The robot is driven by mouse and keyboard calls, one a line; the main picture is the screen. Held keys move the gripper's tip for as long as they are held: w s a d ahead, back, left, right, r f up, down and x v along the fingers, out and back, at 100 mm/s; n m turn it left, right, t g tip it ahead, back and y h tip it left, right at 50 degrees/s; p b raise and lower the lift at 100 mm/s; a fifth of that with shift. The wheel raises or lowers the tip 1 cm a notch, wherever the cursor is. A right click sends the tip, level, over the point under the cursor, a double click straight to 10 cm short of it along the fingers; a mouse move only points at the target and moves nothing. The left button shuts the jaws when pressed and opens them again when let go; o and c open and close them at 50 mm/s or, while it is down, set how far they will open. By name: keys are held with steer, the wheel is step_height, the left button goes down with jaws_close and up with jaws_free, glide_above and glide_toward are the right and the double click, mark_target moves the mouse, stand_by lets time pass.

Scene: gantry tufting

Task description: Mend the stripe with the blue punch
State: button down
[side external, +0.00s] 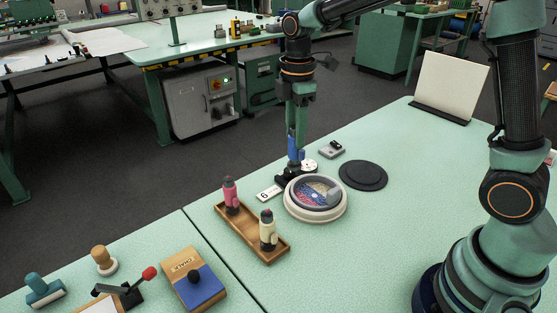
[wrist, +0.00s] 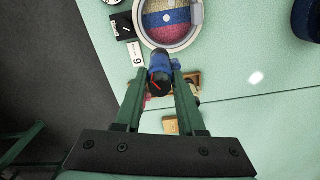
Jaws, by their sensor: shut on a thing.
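My gripper (side external: 296,150) points down and is shut on the blue punch (side external: 295,150). In the wrist view the blue punch (wrist: 160,68) sits between the two fingers. In the side view it is near the far left edge of the round hoop (side external: 290,207). Its lower tip is hard to make out, so I cannot tell how high it is. The hoop, also in the wrist view (wrist: 141,30), frames cloth (wrist: 168,20) with cream, blue and pink-red bands. A small grey piece (side external: 333,195) lies on the hoop's right part. I cannot make out any gap in the stripe.
A wooden tray (side external: 277,256) holds a pink punch (side external: 230,195) and a cream punch (side external: 268,231). A card marked 6 (side external: 269,193) lies left of the hoop. A black disc (side external: 363,175) and a small grey box (side external: 331,150) lie beyond it.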

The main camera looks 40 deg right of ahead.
steer(key=s+d+f, duration=0.2)
steer(key=d+f, duration=0.3)
steer(key=f, duration=0.4)
steer(key=shift+s+d+f, duration=0.15)
steer(key=shift+s+f, duration=0.1)
steer(key=shift+f, duration=0.65)
stand_by(2.0)
step_height(320, 180, up, 7)
stand_by(1.0)
steer(key=shift+r, duration=0.1)
